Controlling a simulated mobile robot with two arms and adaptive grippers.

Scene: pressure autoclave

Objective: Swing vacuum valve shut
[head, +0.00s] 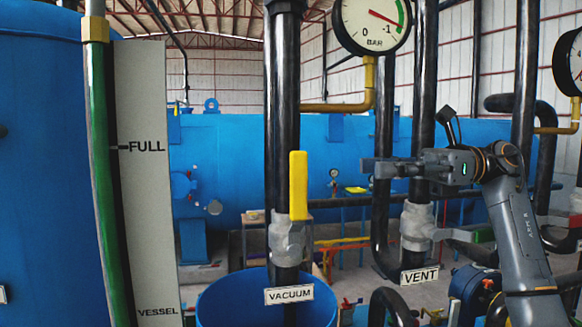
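The vacuum valve has a grey body (287,238) on a vertical black pipe, with a "VACUUM" label (289,295) below it. Its yellow lever (299,185) stands upright, in line with the pipe. My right gripper (372,168) is to the right of the lever, at about its upper half, and points left. A visible gap separates them in the picture. The gripper shows side-on, so its finger opening cannot be made out, and I see nothing held in it. My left gripper is not in view.
A pressure gauge (371,22) with a red needle hangs above on a yellow pipe. The grey vent valve (417,226) and its label (419,275) are below my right gripper. A blue barrel (225,305) stands beneath the vacuum pipe. A green sight tube (104,170) is at left.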

